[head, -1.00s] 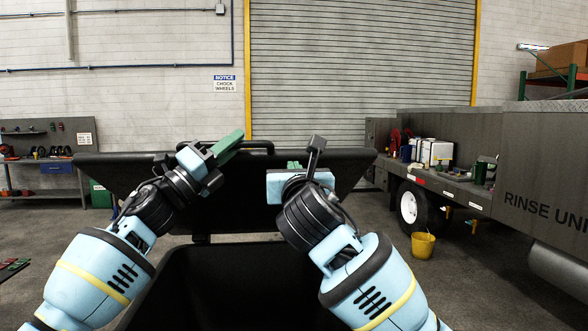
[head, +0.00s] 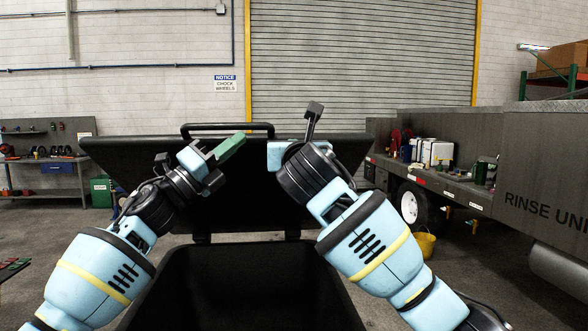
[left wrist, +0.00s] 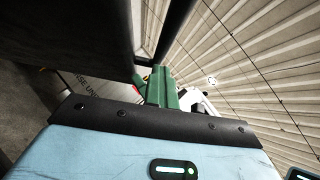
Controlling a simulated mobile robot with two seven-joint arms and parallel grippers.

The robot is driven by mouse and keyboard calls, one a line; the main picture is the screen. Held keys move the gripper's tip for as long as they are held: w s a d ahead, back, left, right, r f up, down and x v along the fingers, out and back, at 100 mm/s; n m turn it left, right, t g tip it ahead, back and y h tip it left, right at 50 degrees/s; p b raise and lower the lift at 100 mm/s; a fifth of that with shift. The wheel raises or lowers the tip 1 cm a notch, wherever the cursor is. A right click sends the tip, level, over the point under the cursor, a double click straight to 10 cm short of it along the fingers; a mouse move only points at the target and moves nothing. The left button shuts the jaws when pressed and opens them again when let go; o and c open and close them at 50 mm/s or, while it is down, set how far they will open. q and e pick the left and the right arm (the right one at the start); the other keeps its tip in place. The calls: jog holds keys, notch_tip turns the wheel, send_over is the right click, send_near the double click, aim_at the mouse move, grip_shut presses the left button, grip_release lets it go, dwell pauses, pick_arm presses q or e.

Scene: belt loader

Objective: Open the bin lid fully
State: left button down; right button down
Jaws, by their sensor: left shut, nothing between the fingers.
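The black bin lid (head: 230,205) stands raised behind the dark open bin (head: 245,280), joined to it by hinges at the bottom. Its black bar handle (head: 228,127) is along the top edge. My left gripper (head: 228,149) is in front of the lid's upper part, below the handle, its green fingers closed together and empty. In the left wrist view the green fingers (left wrist: 160,87) are near a dark bar and a dark panel; contact is unclear. My right gripper (head: 285,152) is near the lid's upper right; its fingers are hidden behind its own hand.
A grey truck (head: 470,185) with bottles and boxes on its bed stands at the right. A yellow bucket (head: 424,244) is on the floor beside it. A workbench (head: 45,165) and green box (head: 101,190) are at the left. A roller door closes the back.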

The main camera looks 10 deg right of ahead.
pick_arm(q)
jog(key=c, duration=2.2)
grip_release()
jog(key=c, duration=1.7)
grip_release()
jog(key=shift+a+f, duration=0.1)
